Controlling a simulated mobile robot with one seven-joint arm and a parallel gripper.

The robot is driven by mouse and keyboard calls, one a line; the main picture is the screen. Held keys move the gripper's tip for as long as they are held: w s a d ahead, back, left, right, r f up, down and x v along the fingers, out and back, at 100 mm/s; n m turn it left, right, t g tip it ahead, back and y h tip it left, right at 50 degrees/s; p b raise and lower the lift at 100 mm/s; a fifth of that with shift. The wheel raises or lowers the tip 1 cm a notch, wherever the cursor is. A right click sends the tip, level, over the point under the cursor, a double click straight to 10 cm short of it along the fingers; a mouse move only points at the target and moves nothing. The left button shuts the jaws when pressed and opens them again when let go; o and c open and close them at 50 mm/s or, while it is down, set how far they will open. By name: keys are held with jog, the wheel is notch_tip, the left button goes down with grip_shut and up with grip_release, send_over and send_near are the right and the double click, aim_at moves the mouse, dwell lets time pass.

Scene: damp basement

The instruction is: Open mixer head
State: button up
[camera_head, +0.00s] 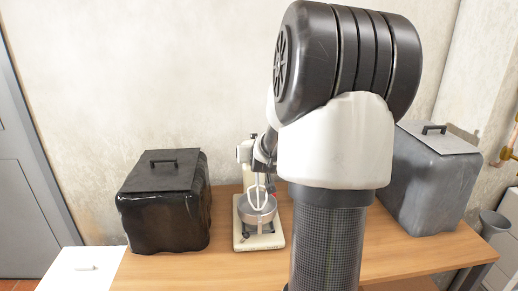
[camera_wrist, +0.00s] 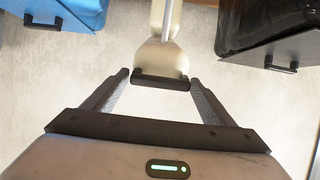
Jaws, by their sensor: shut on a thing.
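The cream stand mixer (camera_head: 247,242) stands on the wooden table, with a metal bowl (camera_head: 258,214) on its base. A pale beater (camera_head: 254,188) hangs above and into the bowl. The mixer head (camera_head: 244,152) is partly hidden behind my arm, so its exact tilt is hard to tell. In the wrist view the cream head (camera_wrist: 160,58) lies straight ahead, with a black bar (camera_wrist: 160,81) across its near end. My gripper (camera_wrist: 160,84) has its fingertips at both ends of this bar and is shut on it. In the head view my gripper is mostly hidden.
A glossy black lidded box (camera_head: 163,215) stands left of the mixer, and a grey lidded box (camera_head: 432,180) stands at the right end of the table. A blue box (camera_wrist: 75,12) shows in the wrist view. The wooden tabletop (camera_head: 225,262) in front of the mixer is bare.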

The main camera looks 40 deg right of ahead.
jog(key=shift+g+y, duration=0.5)
jog(key=shift+g, duration=0.1)
jog(key=w+d+r+p, duration=0.1)
jog(key=w+r+p, duration=0.1)
jog(key=r, duration=0.1)
jog(key=w+d+r+p, duration=0.1)
jog(key=w+r+p, duration=0.1)
jog(key=r, duration=0.1)
jog(key=w+d+r+p, duration=0.2)
jog(key=p, duration=0.1)
jog(key=shift+w+r, duration=0.4)
jog(key=shift+w+d+r+g, duration=0.1)
jog(key=shift+w+d+g, duration=0.05)
jog(key=shift+w+g, duration=0.15)
jog(key=shift+s+f, duration=0.15)
jog(key=shift+f, duration=0.15)
jog(key=o, duration=1.1)
jog(key=shift+c, duration=0.2)
jog(key=shift+o, duration=0.7)
jog(key=shift+s, duration=0.1)
jog(key=b+v, duration=0.2)
jog(key=v, duration=1.5)
jog(key=shift+s, duration=0.25)
